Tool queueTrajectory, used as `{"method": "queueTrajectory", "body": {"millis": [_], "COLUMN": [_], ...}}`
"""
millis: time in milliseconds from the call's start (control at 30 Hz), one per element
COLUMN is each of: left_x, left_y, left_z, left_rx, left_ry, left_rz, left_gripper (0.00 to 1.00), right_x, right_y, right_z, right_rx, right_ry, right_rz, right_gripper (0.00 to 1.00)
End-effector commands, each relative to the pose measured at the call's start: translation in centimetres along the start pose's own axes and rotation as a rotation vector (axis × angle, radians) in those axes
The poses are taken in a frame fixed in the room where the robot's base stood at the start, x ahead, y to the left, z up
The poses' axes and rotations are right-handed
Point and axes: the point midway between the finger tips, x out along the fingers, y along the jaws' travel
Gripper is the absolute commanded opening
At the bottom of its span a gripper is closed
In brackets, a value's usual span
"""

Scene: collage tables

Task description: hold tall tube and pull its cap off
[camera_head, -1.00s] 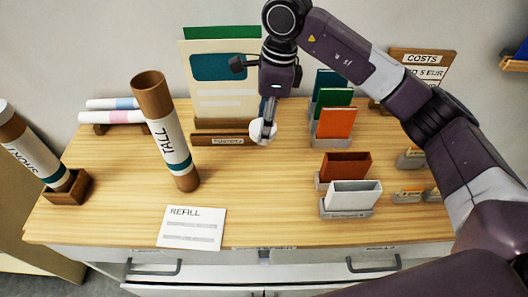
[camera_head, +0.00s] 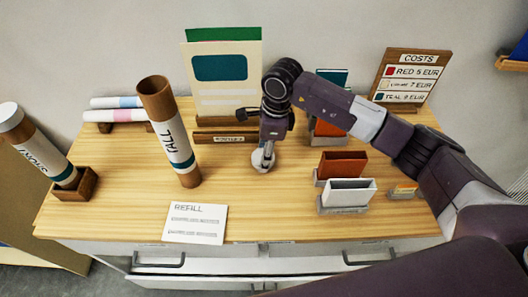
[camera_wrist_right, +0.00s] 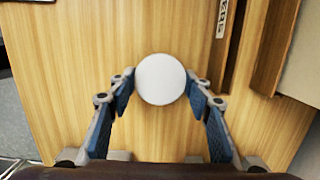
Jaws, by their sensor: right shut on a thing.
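The tall tube (camera_head: 172,135), white with brown ends, a teal band and the word TALL, stands on the table left of the middle. Its top end is open, with a brown inside showing. My right gripper (camera_head: 264,152) is shut on a round white cap (camera_head: 258,160), right of the tube and apart from it. The cap is low, at or just above the wood; I cannot tell whether it touches. In the right wrist view the cap (camera_wrist_right: 160,79) sits between the two fingertips. My left gripper is not in view.
A short tube (camera_head: 36,150) with a white cap leans in a wooden holder (camera_head: 78,186) at the left. A REFILL card (camera_head: 195,223) lies in front. Card boxes (camera_head: 347,192) stand at the right, a poster stand (camera_head: 222,75) behind.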

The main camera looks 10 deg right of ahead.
Motion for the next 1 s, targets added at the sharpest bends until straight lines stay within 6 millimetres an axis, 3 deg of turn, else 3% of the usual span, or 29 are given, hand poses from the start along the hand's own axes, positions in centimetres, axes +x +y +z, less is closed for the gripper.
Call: {"method": "queueTrajectory", "body": {"millis": [167,200,333,767,1000], "left_x": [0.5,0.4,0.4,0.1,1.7], "left_y": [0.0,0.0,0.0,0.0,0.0], "left_z": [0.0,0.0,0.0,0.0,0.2], "left_rx": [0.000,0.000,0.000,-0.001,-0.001], "left_ry": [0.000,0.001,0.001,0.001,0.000], "left_rz": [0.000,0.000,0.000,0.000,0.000], "left_gripper": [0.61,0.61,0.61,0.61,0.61], "right_x": [0.4,0.3,0.3,-0.5,-5.2], "right_y": [0.0,0.0,0.0,-0.1,-0.2], "right_z": [-0.1,-0.1,-0.1,0.0,0.0], "right_rx": [0.000,0.001,0.001,0.001,0.000], "right_ry": [0.000,0.000,0.001,-0.001,-0.002], "right_rz": [0.000,0.000,0.001,-0.002,-0.006], "right_gripper": [0.17,0.48,0.62,0.63,0.63]}}
